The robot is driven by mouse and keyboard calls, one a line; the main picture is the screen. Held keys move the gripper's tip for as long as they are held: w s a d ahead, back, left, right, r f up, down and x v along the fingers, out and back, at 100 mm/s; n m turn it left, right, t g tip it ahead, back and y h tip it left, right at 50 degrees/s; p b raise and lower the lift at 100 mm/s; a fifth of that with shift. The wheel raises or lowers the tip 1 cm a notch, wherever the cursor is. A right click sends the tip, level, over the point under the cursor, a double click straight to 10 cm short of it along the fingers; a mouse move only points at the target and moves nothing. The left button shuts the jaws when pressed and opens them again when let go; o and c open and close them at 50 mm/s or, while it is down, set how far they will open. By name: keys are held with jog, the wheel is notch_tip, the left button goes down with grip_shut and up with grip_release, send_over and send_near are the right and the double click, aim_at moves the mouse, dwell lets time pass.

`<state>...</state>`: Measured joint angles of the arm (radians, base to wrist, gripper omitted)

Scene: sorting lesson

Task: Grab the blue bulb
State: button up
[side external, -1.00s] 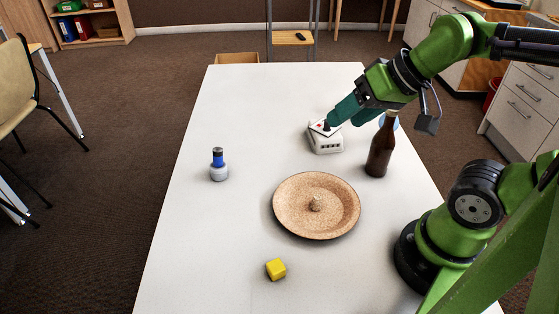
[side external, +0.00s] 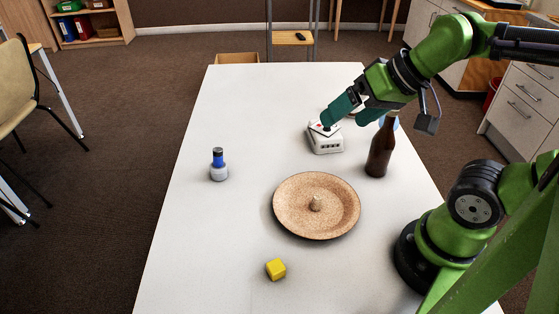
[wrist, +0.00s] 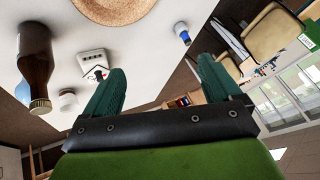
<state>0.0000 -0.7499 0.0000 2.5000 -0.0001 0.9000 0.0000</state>
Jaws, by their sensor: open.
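The blue bulb (side external: 218,165) stands on the left part of the table, with a whitish round lower part and a blue and dark upper part. In the wrist view the blue bulb (wrist: 182,34) shows at the top, beyond the right finger. My gripper (side external: 344,119) is open and empty, above the far right part of the table near a white box (side external: 325,142). It is well apart from the bulb. In the wrist view my gripper (wrist: 160,66) shows its two green fingers spread with nothing between them.
A brown bottle (side external: 380,148) stands to the right of the box. A whitish round thing (wrist: 68,101) shows in the wrist view. The table (side external: 225,110) is clear around the bulb.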

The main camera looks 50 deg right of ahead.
jog(key=w+d+r+m+h, duration=0.1)
jog(key=d+r+m, duration=0.15)
jog(key=d, duration=0.35)
jog(key=w+d+r+m, duration=0.1)
jog(key=d+r, duration=0.2)
jog(key=d, duration=0.2)
jog(key=s+d+m+h, duration=0.15)
jog(key=s+d, duration=0.25)
jog(key=d, duration=0.6)
jog(key=s+d+m+h, duration=0.1)
jog(key=s+d+m, duration=0.2)
jog(key=d, duration=0.6)
jog(key=shift+g, duration=0.4)
jog(key=shift+s+a+f+x, duration=0.15)
jog(key=shift+s+f+x, duration=0.55)
jog(key=shift+x, duration=3.65)
jog(key=shift+s+a+f+x, duration=0.15)
jog(key=shift+s+f+x, duration=0.6)
jog(key=shift+x, duration=3.65)
jog(key=shift+s+a+f+x, duration=0.2)
jog(key=shift+s+x, duration=0.95)
jog(key=shift+x, duration=3.2)
jog(key=c, duration=0.9)
